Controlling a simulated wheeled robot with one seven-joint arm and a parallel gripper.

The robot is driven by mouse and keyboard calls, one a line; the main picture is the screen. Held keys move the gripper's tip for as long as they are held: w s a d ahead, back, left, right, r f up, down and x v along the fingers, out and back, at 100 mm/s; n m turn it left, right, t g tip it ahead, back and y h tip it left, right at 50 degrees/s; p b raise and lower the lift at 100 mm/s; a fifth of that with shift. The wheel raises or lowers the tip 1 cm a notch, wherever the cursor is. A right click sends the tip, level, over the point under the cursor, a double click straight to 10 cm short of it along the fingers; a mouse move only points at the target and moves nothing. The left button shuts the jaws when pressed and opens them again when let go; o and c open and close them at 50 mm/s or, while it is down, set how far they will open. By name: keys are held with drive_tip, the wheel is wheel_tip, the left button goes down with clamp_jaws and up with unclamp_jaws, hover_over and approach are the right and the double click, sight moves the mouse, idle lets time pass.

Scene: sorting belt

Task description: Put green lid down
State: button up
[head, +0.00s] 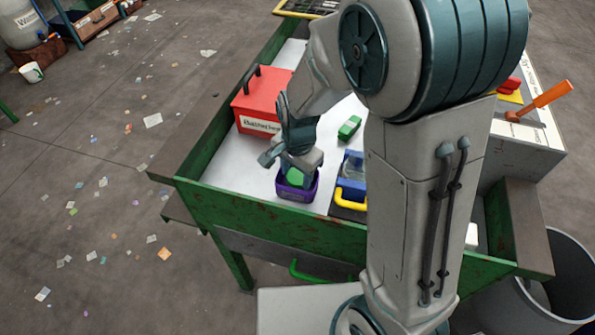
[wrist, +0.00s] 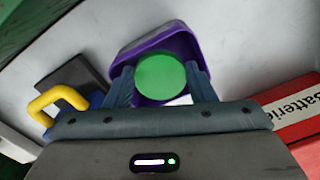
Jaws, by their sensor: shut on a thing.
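The green lid (wrist: 161,76) is a round disc held between the two fingers of my gripper (wrist: 160,88) in the wrist view. In the head view my gripper (head: 297,172) is over the purple bin (head: 298,193), and the green lid (head: 294,178) shows at the bin's opening. The purple bin (wrist: 135,52) lies around and behind the lid in the wrist view. I cannot tell whether the lid touches the bin's floor. The fingers partly hide the bin's inside.
A red box labelled Batteries (head: 262,103) stands behind my gripper. A green block (head: 349,128) lies on the white surface to the right. A blue item (head: 352,172) and a yellow handle (head: 349,200) are right of the bin. The table's green rim (head: 245,205) runs along the front.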

sight(298, 178)
drive_tip(key=shift+f+b, duration=0.5)
drive_tip(key=shift+f, duration=0.15)
drive_tip(key=o, duration=0.7)
drive_tip(key=shift+c, duration=0.2)
drive_tip(key=shift+r, duration=0.1)
drive_tip(key=shift+r+p, duration=0.5)
drive_tip(key=shift+r, duration=0.05)
wheel_tip(298, 178, up, 12)
drive_tip(key=s+d+r+n+t, duration=0.2)
drive_tip(key=s+d+n, duration=0.6)
drive_tip(key=s+d, duration=0.4)
drive_tip(key=shift+s+d+r+n+t, duration=0.15)
drive_tip(key=shift+d+r+n+t, duration=0.15)
drive_tip(key=shift+r+t, duration=0.1)
